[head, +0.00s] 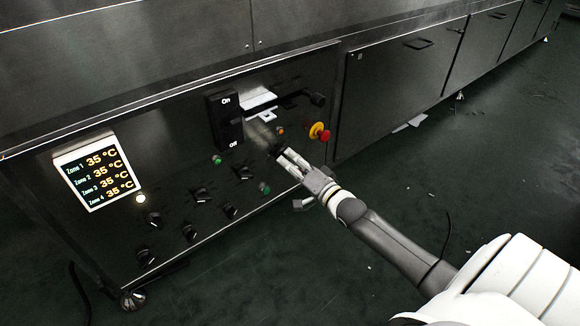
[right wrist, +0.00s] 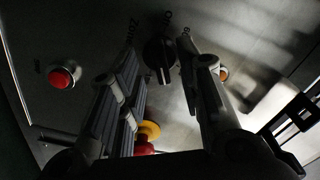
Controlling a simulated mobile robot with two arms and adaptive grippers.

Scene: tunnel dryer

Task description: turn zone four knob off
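A black rotary knob (right wrist: 160,54) shows in the right wrist view on the dryer's panel, its pointer along the finger direction. Small lettering beside it seems to read "Zone", but I cannot read the number. My right gripper (head: 279,151) is at the panel's right part in the head view, and its body hides what is at its tips there. In the right wrist view its fingers (right wrist: 160,68) are open, one on each side of the knob, with gaps visible. Several other knobs (head: 242,172) sit lower left on the panel. My left gripper is not in view.
A red and yellow stop button (head: 320,132) is close beside my right gripper. A big On/Off switch (head: 224,121) and a black handle (head: 317,99) are above it. The display (head: 97,173) reads 35 °C for all zones. A red button (right wrist: 62,77) shows in the wrist view.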

